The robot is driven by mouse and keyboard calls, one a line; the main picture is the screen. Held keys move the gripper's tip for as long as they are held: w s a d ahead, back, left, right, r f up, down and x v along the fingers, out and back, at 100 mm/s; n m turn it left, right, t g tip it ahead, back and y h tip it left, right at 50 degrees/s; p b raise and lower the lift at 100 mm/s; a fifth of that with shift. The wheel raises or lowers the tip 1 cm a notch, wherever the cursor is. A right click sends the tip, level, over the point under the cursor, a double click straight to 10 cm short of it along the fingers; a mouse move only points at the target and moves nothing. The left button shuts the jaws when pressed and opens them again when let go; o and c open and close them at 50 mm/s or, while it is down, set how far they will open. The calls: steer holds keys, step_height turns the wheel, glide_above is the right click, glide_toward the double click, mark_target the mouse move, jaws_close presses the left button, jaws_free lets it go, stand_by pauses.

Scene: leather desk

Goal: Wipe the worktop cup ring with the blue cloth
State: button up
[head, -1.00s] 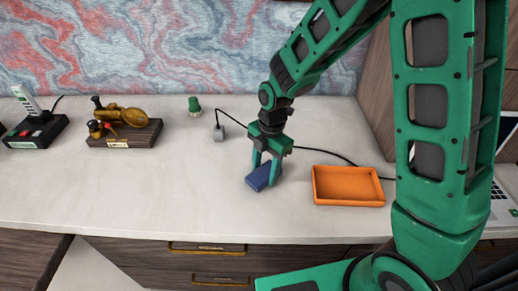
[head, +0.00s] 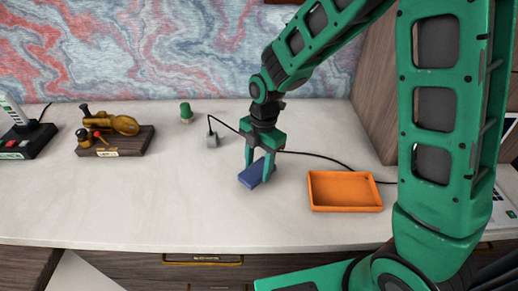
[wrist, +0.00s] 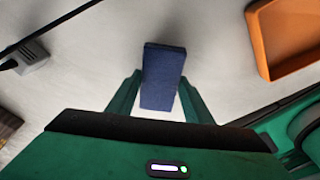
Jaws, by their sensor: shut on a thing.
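The blue cloth (head: 251,175) is a small, flat, dark blue block-like pad over the pale worktop (head: 140,200), left of the orange tray. My gripper (head: 257,171) points down with its green fingers on either side of the cloth, shut on it. In the wrist view the cloth (wrist: 163,75) sits between the two fingertips and extends past them. I cannot tell whether its underside touches the worktop. No cup ring shows in either view; it may be hidden by the cloth or my arm, or too faint.
An orange tray (head: 345,205) stands right of the cloth. A grey plug block (head: 212,141) with a black cable lies behind it to the left. A green piece (head: 186,112) and a brass ornament on a wooden base (head: 115,143) stand farther left. The worktop's front left is clear.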

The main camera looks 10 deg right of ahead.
steer(key=shift+w+d+r, duration=0.1)
steer(key=shift+d+r, duration=0.05)
steer(key=shift+r, duration=1.15)
steer(key=shift+w+d+r, duration=0.1)
steer(key=shift+d+r, duration=0.05)
steer(key=shift+r, duration=1.15)
steer(key=shift+s+r, duration=0.1)
steer(key=shift+r, duration=0.2)
steer(key=shift+s, duration=0.1)
